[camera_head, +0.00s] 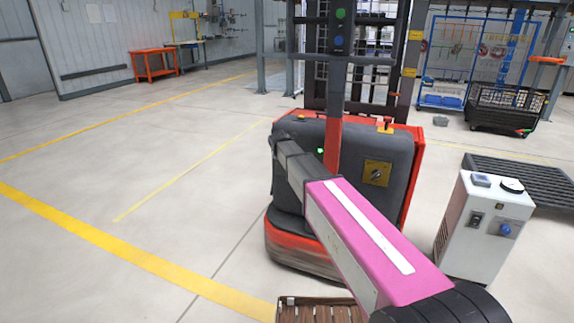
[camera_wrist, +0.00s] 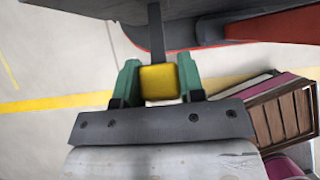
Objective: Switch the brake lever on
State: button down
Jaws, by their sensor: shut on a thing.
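In the wrist view, my gripper (camera_wrist: 157,90) has its two green fingers on either side of a yellow block-shaped knob (camera_wrist: 159,82) and is shut on it. The knob sits at the end of a dark stem (camera_wrist: 156,33) that runs up toward a dark grey body at the top edge. I take this stem and knob to be the brake lever. In the head view, my pink arm reaches toward the left side of the grey and red lift truck (camera_head: 340,150). The gripper and the knob cannot be made out there.
A yellow switch plate (camera_head: 377,173) and a red knob (camera_head: 387,124) are on the truck. A white control box (camera_head: 482,225) stands to the right. A slatted wooden crate (camera_head: 318,312) is at the bottom, near my arm. The floor at left is clear.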

jog(key=c, duration=0.7)
grip_release()
jog(key=shift+w, duration=0.1)
jog(key=shift+r, duration=0.1)
jog(key=v, duration=1)
jog(key=shift+s+a+r, duration=0.1)
jog(key=shift+s+r, duration=0.15)
jog(key=s+d+f+m+g, duration=0.2)
jog(key=s+d+f+m, duration=0.5)
jog(key=s+d+m, duration=0.1)
jog(key=s+d+f+m+g+y, duration=0.1)
jog(key=s+d+f+m+g, duration=0.1)
jog(key=s+d+f+m, duration=0.6)
jog(key=s+d+f+m+g+y, duration=0.1)
jog(key=s+d+f+m+g, duration=0.1)
jog(key=s+d+f+m, duration=0.6)
jog(key=shift+s+d+f+m, duration=0.1)
jog(key=shift+s+d+m, duration=0.15)
jog(key=shift+s+m, duration=0.85)
jog(key=shift+s+d+f+m, duration=0.1)
jog(key=shift+s+d+m, duration=0.3)
jog(key=shift+m, duration=1.15)
jog(key=shift+s+d+m, duration=0.1)
jog(key=shift+s+m, duration=0.8)
jog(key=shift+m, duration=0.45)
